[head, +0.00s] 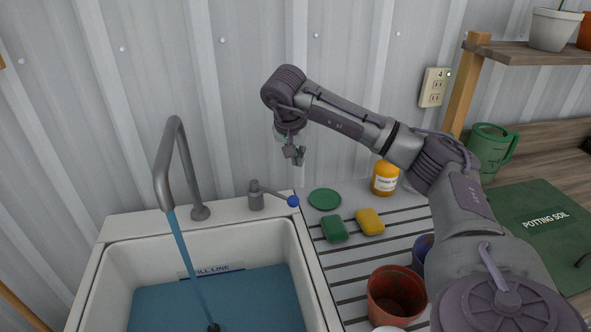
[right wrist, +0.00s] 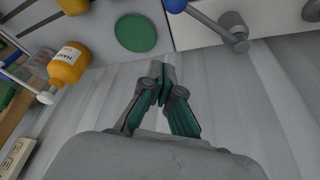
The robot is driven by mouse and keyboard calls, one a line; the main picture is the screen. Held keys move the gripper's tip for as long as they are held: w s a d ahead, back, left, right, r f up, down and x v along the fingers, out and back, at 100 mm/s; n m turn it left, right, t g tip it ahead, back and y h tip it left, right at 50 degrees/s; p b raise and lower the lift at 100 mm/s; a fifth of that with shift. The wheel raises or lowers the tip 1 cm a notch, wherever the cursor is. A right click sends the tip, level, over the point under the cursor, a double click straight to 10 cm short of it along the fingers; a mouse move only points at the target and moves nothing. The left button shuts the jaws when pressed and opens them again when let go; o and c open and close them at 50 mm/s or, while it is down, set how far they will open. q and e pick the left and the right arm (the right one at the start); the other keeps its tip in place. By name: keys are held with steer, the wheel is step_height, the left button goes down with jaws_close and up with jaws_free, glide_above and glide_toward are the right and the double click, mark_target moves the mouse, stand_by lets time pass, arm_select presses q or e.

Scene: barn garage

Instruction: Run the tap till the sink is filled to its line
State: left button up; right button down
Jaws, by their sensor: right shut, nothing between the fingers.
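A grey gooseneck tap (head: 170,150) stands at the back of the white sink (head: 110,234). A blue stream of water (head: 187,258) runs from its spout. Blue water (head: 250,298) covers the basin floor, and its back edge lies just below the "FILL LINE" label (head: 212,271). The tap lever (head: 270,192) points right and ends in a blue knob (head: 293,201). My right gripper (head: 295,156) is shut and empty, above and apart from the knob. The right wrist view shows its closed fingertips (right wrist: 163,84), with the knob (right wrist: 176,5) at the top edge. My left gripper is out of view.
Right of the sink, the ribbed drainboard holds a green sponge (head: 334,229), a yellow sponge (head: 370,222) and a reddish pot (head: 395,294). A green disc (head: 325,199) and an orange bottle (head: 385,178) stand behind. The corrugated wall (head: 240,90) is close behind my arm.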

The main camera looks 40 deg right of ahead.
mark_target(275, 194)
step_height(275, 194, down, 9)
steer(key=p, duration=0.2)
steer(key=shift+s+a+p, duration=0.25)
steer(key=shift+a+p, duration=0.05)
steer(key=shift+a, duration=0.1)
